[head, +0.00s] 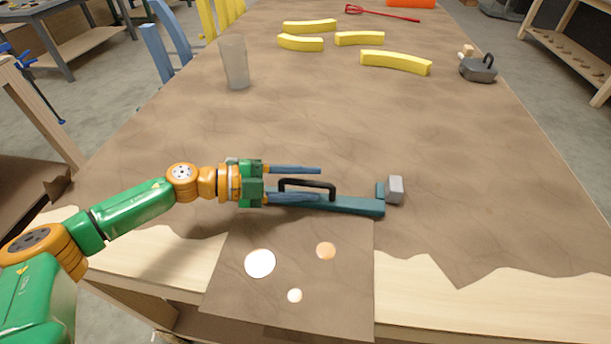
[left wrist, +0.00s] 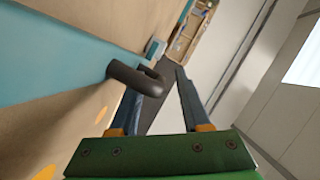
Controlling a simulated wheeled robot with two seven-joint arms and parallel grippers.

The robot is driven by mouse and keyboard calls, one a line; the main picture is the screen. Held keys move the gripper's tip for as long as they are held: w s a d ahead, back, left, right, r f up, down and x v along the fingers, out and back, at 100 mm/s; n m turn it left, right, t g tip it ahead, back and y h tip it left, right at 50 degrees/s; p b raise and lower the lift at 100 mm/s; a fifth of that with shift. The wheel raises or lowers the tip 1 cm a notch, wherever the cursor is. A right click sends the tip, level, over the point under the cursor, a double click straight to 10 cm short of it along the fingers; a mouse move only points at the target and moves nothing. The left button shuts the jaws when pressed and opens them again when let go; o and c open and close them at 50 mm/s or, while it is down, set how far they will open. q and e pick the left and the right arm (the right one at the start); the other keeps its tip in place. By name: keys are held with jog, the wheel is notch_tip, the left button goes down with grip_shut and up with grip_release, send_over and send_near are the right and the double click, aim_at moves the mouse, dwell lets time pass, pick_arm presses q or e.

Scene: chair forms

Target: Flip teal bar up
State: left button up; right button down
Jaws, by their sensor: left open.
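The teal bar (head: 352,207) lies flat on the brown table top near its front edge, and it also shows in the left wrist view (left wrist: 50,70). A black handle (head: 308,183) stands on its near-left part and shows dark grey in the left wrist view (left wrist: 138,80). My left gripper (head: 317,184) is open and comes in from the left, low over the bar. Its two blue fingers lie on either side of the handle in the head view; I cannot tell whether they touch it. The bar's left end is hidden behind the gripper.
A grey block (head: 396,189) with a small teal piece is at the bar's right end. A panel with several round spots (head: 345,290) lies in front. A translucent cup (head: 234,62), yellow curved bars (head: 396,62) and a grey handled tool (head: 479,70) stand farther back. The table's middle is clear.

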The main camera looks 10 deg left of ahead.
pick_arm(q)
jog(key=shift+d, duration=0.1)
grip_shut()
dwell(1.3)
